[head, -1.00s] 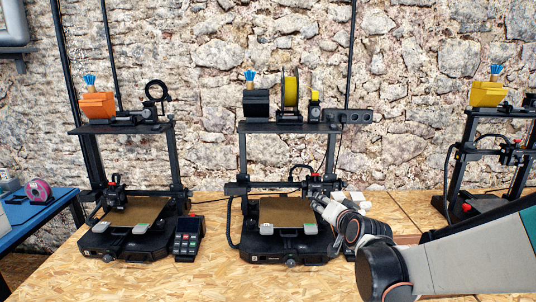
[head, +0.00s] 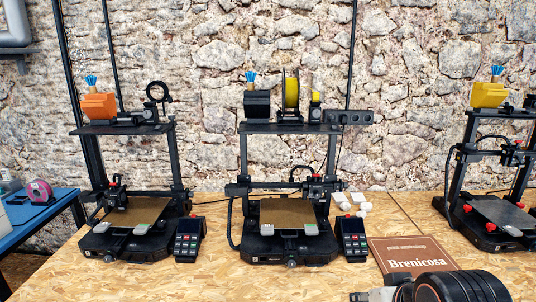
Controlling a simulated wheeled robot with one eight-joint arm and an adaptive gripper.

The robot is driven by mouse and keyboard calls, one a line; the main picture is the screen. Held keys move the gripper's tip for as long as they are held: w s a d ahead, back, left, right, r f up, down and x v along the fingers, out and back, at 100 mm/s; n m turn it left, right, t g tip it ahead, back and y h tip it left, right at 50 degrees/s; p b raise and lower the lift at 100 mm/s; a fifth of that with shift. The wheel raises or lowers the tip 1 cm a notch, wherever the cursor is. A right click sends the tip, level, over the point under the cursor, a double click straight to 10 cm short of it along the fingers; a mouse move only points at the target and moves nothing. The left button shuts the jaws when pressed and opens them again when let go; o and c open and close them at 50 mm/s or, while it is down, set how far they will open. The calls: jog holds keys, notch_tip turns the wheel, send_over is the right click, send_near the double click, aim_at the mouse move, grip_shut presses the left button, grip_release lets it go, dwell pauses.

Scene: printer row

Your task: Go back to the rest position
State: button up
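Part of my own arm shows at the bottom edge of the head view, right of centre: a black ribbed joint and a grey piece with a dark end. My gripper itself cannot be made out in this view, so its fingers and anything in them are hidden. The middle printer (head: 290,251) stands clear of my arm, with its brown bed (head: 286,212) in full view.
A left printer (head: 130,249) and a right printer (head: 497,217) stand on the wooden table (head: 215,275). A brown Brenicosa sign (head: 405,250) lies close behind my arm. Small white pieces (head: 357,199) lie behind the middle printer's control box (head: 353,240). A blue table (head: 40,210) is at left.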

jog(key=shift+s+d+f+g, duration=0.15)
jog(key=shift+s+f, duration=0.1)
jog(key=shift+s, duration=0.4)
jog(key=shift+s+d+f+g, duration=0.1)
jog(key=shift+s+f+g, duration=0.1)
jog(key=shift+s, duration=0.4)
